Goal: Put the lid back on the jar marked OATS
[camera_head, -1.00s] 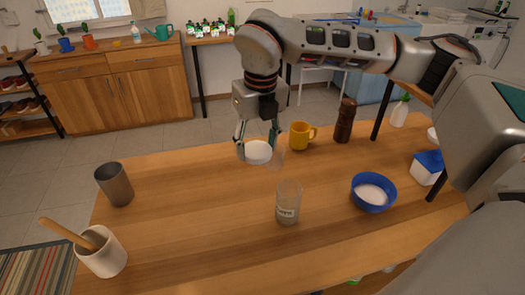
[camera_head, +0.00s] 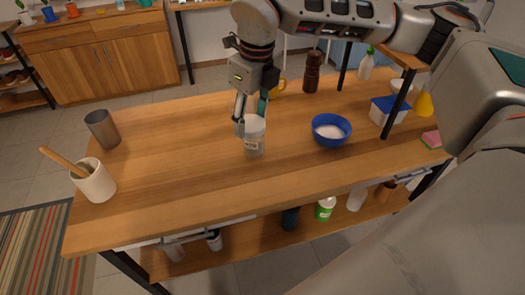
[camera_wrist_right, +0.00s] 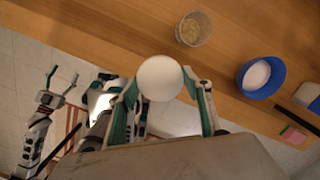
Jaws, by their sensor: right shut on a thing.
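My right gripper (camera_head: 251,116) is shut on a round white lid (camera_head: 255,123), which also shows between its fingertips in the right wrist view (camera_wrist_right: 160,78). The glass jar (camera_head: 254,145) stands upright on the table with a small label too blurred to read. In the head view the lid overlaps the jar's top. In the right wrist view the jar (camera_wrist_right: 193,29) is open, holds something pale beige and lies apart from the lid. My left gripper (camera_wrist_right: 63,75) shows at the left of the right wrist view, fingers spread and empty; it is out of the head view.
A blue bowl (camera_head: 331,130) of white stuff stands right of the jar, with a blue-topped box (camera_head: 388,112) beyond. A yellow mug (camera_head: 278,88) is partly hidden behind my gripper, near a brown mill (camera_head: 312,72). A grey cup (camera_head: 102,129) and white crock (camera_head: 94,182) stand left. The front middle is clear.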

